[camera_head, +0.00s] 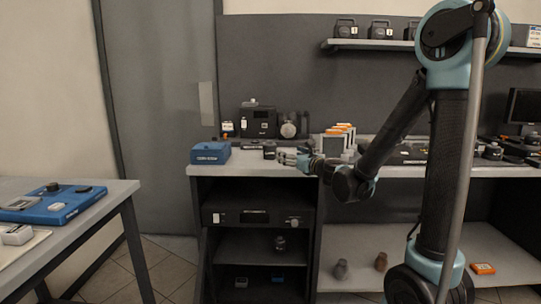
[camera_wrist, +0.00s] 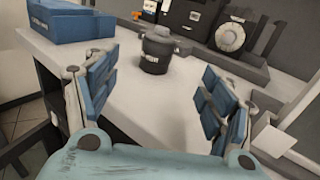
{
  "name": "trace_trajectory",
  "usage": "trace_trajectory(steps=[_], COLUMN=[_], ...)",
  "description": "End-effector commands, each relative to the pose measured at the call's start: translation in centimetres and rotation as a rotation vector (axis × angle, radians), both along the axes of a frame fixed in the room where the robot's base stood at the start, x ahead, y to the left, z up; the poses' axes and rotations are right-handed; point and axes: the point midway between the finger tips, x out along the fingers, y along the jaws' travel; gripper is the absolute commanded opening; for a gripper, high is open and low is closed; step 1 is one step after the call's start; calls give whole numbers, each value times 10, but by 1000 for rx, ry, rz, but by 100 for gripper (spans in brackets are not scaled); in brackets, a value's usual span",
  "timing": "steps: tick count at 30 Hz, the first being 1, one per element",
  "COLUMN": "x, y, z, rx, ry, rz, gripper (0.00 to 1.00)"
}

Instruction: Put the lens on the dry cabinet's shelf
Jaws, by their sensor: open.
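A short black lens (camera_wrist: 158,52) with a grey top and a pale label band stands upright on the white worktop. It also shows small in the head view (camera_head: 270,151). My gripper (camera_wrist: 149,92) is open and empty, with its blue-padded fingers spread either side of bare worktop, apart from the lens. In the head view my gripper (camera_head: 287,157) is just right of the lens, low over the worktop. Under the worktop stands an open-fronted dark cabinet, which looks like the dry cabinet (camera_head: 207,247). A dark round item (camera_head: 280,243) stands on its shelf (camera_head: 250,261).
A blue box (camera_head: 210,153) stands left of the lens. A black case (camera_head: 258,122) and a round-faced device (camera_head: 289,126) stand behind it. Grey and orange boxes (camera_head: 335,141) stand right of my gripper. A side table (camera_head: 128,187) is at the left, with floor between.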

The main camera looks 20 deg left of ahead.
Motion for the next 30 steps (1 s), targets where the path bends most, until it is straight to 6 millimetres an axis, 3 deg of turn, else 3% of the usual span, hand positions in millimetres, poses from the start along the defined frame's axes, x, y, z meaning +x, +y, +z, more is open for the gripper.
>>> trace_trajectory(steps=[16, 30], x=[63, 85], y=[68, 92], z=[0, -1], rx=[-3, -3], ry=[-2, -2], rz=[2, 1], gripper=[76, 76])
